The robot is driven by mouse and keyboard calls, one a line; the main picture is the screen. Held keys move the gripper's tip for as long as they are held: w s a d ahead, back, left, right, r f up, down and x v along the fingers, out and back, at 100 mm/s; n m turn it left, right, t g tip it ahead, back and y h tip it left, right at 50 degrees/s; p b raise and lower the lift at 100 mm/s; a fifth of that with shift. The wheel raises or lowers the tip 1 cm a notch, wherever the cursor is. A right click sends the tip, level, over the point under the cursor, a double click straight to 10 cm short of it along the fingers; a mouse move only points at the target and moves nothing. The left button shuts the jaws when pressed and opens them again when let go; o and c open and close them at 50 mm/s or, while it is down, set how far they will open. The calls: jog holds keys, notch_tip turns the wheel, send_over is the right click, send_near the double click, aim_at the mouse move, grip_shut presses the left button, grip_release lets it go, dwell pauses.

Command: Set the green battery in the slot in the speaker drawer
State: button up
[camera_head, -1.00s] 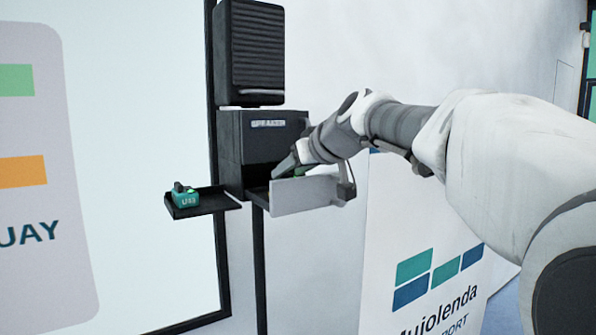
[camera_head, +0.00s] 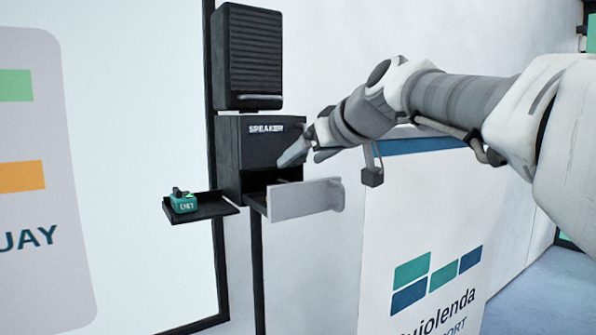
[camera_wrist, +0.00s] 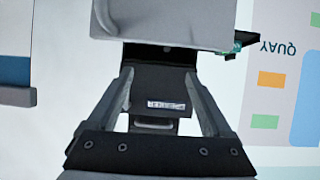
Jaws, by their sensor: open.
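The speaker drawer (camera_head: 305,199) is pulled out from the lower part of the black box labelled SPEAKER (camera_head: 258,145). Its pale front panel also fills the top of the wrist view (camera_wrist: 165,22). A green battery with a dark top (camera_head: 184,203) sits on a small black shelf (camera_head: 217,208) left of the box; part of it shows in the wrist view (camera_wrist: 232,46). My gripper (camera_head: 300,160) is open above the drawer, with nothing seen between its fingers (camera_wrist: 158,74). A small yellowish patch shows inside the drawer, too small to identify. The slot is hidden.
A black ribbed speaker unit (camera_head: 248,57) is mounted above the box. A white panel with a Mujolenda logo (camera_head: 430,270) stands to the right, below my arm. A large framed QUAY sign (camera_head: 120,150) is on the left.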

jog(key=v, duration=0.6)
jog(key=s+d+f+m+g+h, duration=0.1)
jog(key=s+d+f+m+h, duration=0.1)
jog(key=s+f, duration=0.6)
jog(key=s+d+f+m+g+h, duration=0.2)
jog(key=s+d+f, duration=0.3)
jog(key=f, duration=0.8)
jog(key=s+d+f+m+g+h, duration=0.2)
jog(key=s+d+f, duration=0.1)
jog(key=s+f, duration=0.7)
jog(key=shift+s+d+f+m+h, duration=0.3)
jog(key=shift+s+d+f, duration=0.1)
jog(key=shift+s, duration=0.1)
jog(key=shift+r, duration=0.1)
